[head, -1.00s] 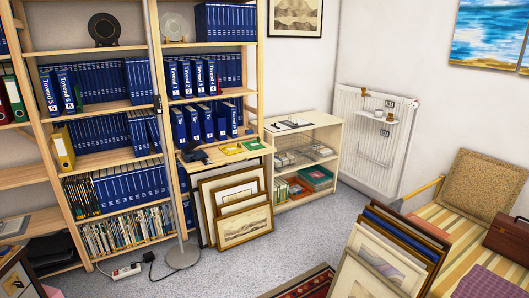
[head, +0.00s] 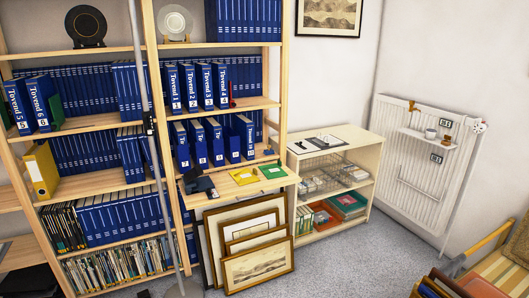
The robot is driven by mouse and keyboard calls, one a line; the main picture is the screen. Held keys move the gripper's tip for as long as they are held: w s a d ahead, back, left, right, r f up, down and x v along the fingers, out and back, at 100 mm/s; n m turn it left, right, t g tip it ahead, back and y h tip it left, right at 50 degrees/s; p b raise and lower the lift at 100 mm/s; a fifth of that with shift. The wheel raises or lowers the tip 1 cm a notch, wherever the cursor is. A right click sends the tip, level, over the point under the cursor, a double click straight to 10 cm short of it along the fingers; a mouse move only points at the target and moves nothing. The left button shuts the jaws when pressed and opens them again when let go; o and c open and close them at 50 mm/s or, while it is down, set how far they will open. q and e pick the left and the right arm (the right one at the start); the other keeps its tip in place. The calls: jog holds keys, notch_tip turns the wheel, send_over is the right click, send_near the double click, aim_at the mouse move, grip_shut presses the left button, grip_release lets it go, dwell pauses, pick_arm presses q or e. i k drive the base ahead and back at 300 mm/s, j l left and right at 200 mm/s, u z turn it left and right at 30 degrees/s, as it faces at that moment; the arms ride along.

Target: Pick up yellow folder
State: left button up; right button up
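A yellow folder (head: 41,170), shaped like an upright ring binder with a pale label on its spine, stands at the left end of a middle shelf. Its right side is next to a row of blue volumes. A flat yellow item (head: 244,176) lies on the pull-out board lower right of it; I cannot tell exactly what it is. Neither of my grippers is in the head view.
A wooden bookcase (head: 148,108) full of blue binders fills the left and middle. A thin pole (head: 143,100) stands in front of it. Framed prints (head: 258,268) lean below the pull-out board (head: 225,187). A low cabinet (head: 347,142) stands right, with grey carpet (head: 372,262) before it.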

aim_at(244, 176)
jog(key=i+u, duration=0.4)
jog(key=i, duration=0.2)
jog(key=i+l+u, duration=0.2)
jog(key=i+u, duration=0.2)
jog(key=i, duration=0.2)
jog(key=i+l+u, duration=0.35)
jog(key=i+l, duration=0.5)
jog(key=l, duration=0.2)
jog(key=i+l+u, duration=0.15)
jog(key=l, duration=0.45)
jog(key=i+u, duration=0.05)
